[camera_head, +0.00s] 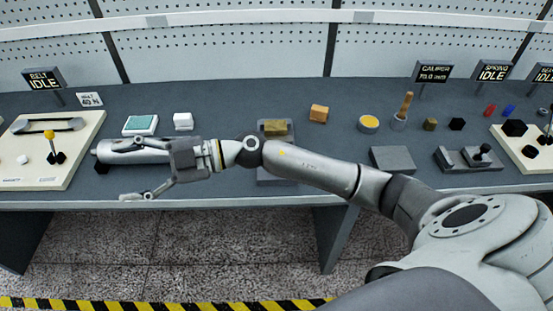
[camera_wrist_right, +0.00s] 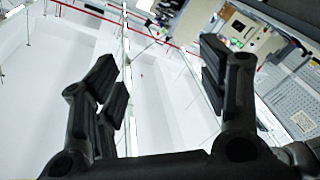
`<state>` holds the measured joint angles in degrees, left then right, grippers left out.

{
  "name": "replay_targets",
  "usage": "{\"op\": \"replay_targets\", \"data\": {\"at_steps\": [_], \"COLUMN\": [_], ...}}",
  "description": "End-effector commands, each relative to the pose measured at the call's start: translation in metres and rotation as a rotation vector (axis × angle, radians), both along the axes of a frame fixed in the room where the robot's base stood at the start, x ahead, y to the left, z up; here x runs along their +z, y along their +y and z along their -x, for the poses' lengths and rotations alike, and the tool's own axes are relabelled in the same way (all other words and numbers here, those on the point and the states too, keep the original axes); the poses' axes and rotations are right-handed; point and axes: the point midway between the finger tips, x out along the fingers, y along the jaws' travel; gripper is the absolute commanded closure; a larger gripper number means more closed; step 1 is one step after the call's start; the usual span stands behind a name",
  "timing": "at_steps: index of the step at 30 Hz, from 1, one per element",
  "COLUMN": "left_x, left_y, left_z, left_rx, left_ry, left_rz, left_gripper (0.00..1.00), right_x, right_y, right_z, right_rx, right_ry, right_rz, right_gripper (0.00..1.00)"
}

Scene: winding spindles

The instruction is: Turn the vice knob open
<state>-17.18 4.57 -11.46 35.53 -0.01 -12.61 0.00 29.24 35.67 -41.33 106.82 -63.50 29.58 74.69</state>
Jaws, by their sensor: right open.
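A low grey fixture with two blocks, which looks like the vice (camera_head: 450,160), stands at the right front of the table in the head view. Its black knob (camera_head: 484,149) sits on the right-hand block. My right gripper (camera_head: 128,171) is at the left front of the table, far left of the vice, with its fingers pointing left. It is open and empty. In the right wrist view its two dark fingers (camera_wrist_right: 165,85) stand wide apart with nothing between them. My left gripper is not in view.
A grey cylinder (camera_head: 125,151) lies beside my right gripper's fingers. A cream board (camera_head: 75,130) is at the left, another (camera_head: 505,140) at the right. My right arm crosses the front middle of the table. An orange block (camera_head: 319,113) and a yellow-topped disc (camera_head: 368,123) stand behind it.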

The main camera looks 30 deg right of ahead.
Motion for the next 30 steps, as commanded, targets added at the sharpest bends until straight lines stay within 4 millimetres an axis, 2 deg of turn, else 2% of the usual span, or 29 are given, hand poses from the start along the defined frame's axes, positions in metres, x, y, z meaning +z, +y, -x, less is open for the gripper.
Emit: {"op": "replay_targets", "data": {"at_steps": [4, 7, 11, 12, 15, 19, 21, 24, 26, 30], "left_x": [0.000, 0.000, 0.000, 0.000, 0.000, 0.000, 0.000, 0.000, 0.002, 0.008], "left_y": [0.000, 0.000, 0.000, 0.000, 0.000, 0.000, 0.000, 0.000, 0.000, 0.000], "left_z": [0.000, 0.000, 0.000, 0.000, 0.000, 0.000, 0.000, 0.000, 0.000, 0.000], "left_rx": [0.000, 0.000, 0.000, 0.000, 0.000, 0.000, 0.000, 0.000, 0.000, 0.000], "left_ry": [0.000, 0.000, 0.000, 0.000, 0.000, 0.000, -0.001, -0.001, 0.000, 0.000], "left_rz": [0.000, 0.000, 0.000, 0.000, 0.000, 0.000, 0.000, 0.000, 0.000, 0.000], "left_gripper": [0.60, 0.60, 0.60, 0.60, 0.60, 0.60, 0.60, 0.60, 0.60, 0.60], "right_x": [-0.043, -0.074, -0.101, -0.105, -0.105, -0.095, -0.090, -0.087, -0.089, -0.106], "right_y": [-0.023, -0.061, -0.137, -0.164, -0.229, -0.293, -0.314, -0.328, -0.331, -0.331], "right_z": [0.005, 0.002, -0.010, -0.014, -0.019, -0.020, -0.019, -0.017, -0.017, -0.016], "right_rx": [0.152, 0.189, 0.139, 0.104, -0.007, -0.150, -0.202, -0.243, -0.249, -0.247], "right_ry": [0.057, 0.145, 0.302, 0.359, 0.495, 0.639, 0.689, 0.725, 0.734, 0.736], "right_rz": [0.330, 0.575, 0.900, 0.992, 1.191, 1.356, 1.405, 1.440, 1.446, 1.447], "right_gripper": [0.33, 0.33, 0.33, 0.33, 0.33, 0.33, 0.33, 0.33, 0.33, 0.33]}}
